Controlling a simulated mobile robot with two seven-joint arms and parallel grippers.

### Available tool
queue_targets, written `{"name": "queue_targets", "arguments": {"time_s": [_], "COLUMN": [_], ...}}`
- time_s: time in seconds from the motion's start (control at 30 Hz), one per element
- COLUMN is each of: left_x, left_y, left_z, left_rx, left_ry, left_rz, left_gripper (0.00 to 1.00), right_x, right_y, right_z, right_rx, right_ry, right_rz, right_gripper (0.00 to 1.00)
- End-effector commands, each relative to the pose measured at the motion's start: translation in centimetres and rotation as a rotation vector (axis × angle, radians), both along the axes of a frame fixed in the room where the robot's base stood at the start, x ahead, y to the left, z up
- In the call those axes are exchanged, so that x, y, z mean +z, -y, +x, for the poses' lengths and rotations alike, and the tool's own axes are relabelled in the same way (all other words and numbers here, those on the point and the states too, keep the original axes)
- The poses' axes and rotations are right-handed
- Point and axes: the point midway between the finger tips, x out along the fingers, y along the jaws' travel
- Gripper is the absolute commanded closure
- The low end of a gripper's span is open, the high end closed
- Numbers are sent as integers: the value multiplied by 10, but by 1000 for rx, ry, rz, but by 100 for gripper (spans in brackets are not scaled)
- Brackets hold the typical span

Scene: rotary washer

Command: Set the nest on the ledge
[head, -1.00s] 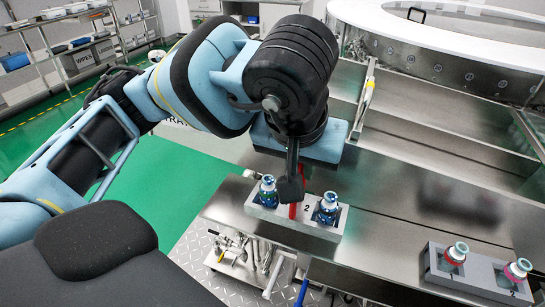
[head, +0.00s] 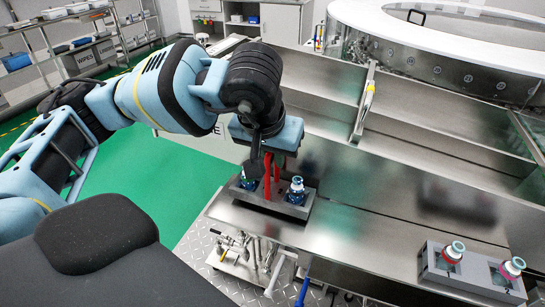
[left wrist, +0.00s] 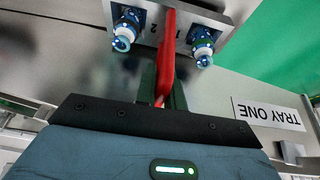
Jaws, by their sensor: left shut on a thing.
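The nest (head: 289,209) is a grey block holding two blue-banded vials with white caps, with an upright red handle between them. It is at the left end of the steel ledge (head: 340,236); I cannot tell whether it touches the steel. My left gripper (head: 267,172) is above the nest, shut on its red handle. In the left wrist view the handle (left wrist: 168,50) rises from the nest (left wrist: 235,22) into my left gripper (left wrist: 164,98). The fingertips are partly hidden in the head view. My right gripper is not in view.
A second grey block (head: 470,276) with pink- and red-banded vials stands at the lower right. The ledge between the blocks is clear. A steel partition (head: 363,100) and the white-rimmed washer (head: 440,30) are behind. A TRAY ONE label (left wrist: 268,114) shows in the left wrist view.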

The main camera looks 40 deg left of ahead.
Motion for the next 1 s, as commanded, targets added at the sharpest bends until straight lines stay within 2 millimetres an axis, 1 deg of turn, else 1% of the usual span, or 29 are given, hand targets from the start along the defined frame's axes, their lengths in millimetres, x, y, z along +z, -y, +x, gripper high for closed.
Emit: {"name": "queue_targets", "arguments": {"time_s": [0.13,0.4,0.53,0.57,0.7,1.0], "left_x": [-8,-9,-14,-14,-13,-11], "left_y": [0,0,0,0,0,0], "left_z": [0,0,0,0,0,0], "left_rx": [1,1,1,1,2,2], "left_ry": [3,3,1,0,1,2], "left_rz": [-1,-1,-1,0,-1,0], "left_gripper": [100,100,100,87,69,68], "right_x": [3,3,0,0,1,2], "right_y": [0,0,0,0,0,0], "right_z": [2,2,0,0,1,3], "right_rx": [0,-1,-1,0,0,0], "right_ry": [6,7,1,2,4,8], "right_rz": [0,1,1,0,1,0], "right_gripper": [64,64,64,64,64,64]}}
